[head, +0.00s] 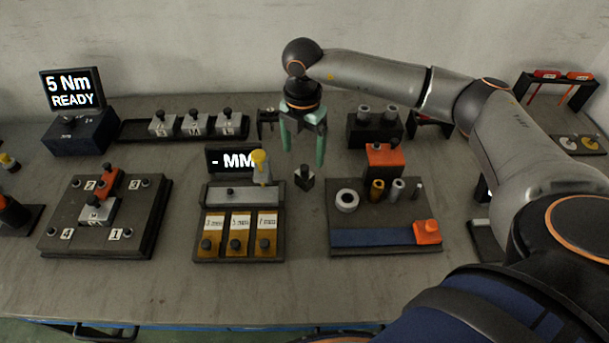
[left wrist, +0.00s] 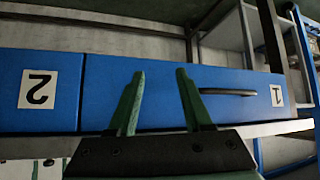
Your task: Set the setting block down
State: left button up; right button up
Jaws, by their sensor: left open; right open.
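A small dark block with a black knob (head: 304,178), which looks like the setting block, stands on the table just right of the gauge station (head: 229,197). My right gripper (head: 303,150) points down above it, with its green fingers apart and nothing between them. A gap shows between the fingertips and the knob. My left gripper (left wrist: 160,95) is open and empty in the left wrist view, in front of blue drawers (left wrist: 140,90). It does not show in the head view.
A "- MM" display (head: 231,159) and yellow plunger (head: 260,160) stand left of the block. A fixture board (head: 385,212) with rings and an orange block is to the right. A numbered plate (head: 107,216) lies far left. The table front is clear.

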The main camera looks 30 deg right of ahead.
aim_at(305, 166)
notch_tip(305, 166, down, 8)
jog(key=shift+s+d+r+p, duration=0.15)
jog(key=shift+r+p, duration=0.1)
jog(key=shift+p, duration=0.25)
grip_shut()
dwell(0.6)
